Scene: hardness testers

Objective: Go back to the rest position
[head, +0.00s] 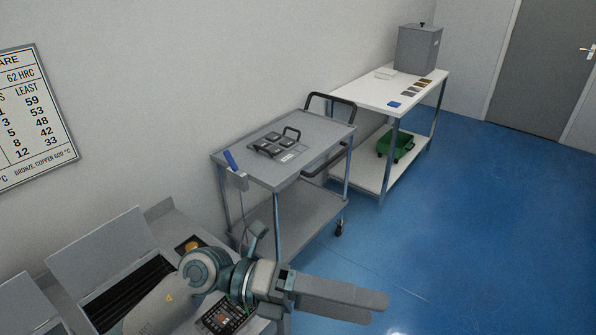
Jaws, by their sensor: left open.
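My left arm comes in from the bottom left. Its gripper (376,307) points right over the blue floor and is open, with nothing seen between its fingers. The fingers overlap from this angle, so the gap between them barely shows. My right gripper is out of view.
A grey bench machine with an open lid (103,250) and a keypad (225,316) are beside and below my left arm. A grey cart (318,147) carries a tray with dark blocks. Beyond it stands a white table (375,92) with a grey bin (417,48). Blue floor (480,220) at right is clear.

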